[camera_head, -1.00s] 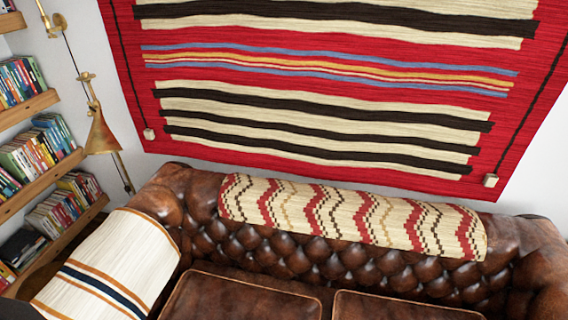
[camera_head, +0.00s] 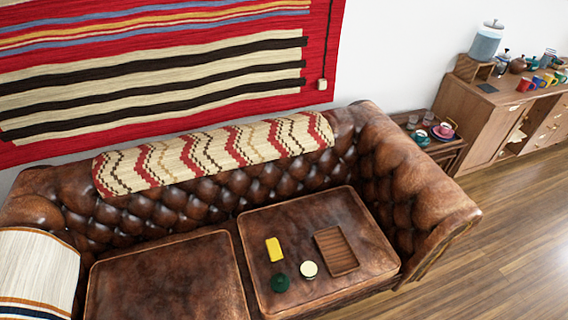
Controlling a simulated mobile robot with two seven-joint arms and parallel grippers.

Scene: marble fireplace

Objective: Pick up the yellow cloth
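A small yellow item (camera_head: 274,249), which looks like the folded yellow cloth, lies on the right seat cushion (camera_head: 345,212) of the brown leather sofa. It is left of a brown slatted wooden tray (camera_head: 336,251) and apart from it. A dark green round item (camera_head: 280,282) and a cream-topped round item (camera_head: 309,269) lie just in front of it. Neither of my grippers shows in the head view.
The sofa's right armrest (camera_head: 420,185) rises beside the cushion. A small side table (camera_head: 437,147) with cups stands behind it, and a wooden cabinet (camera_head: 492,125) with mugs and a water dispenser (camera_head: 486,42) is farther right. The wooden floor (camera_head: 500,240) at right is clear.

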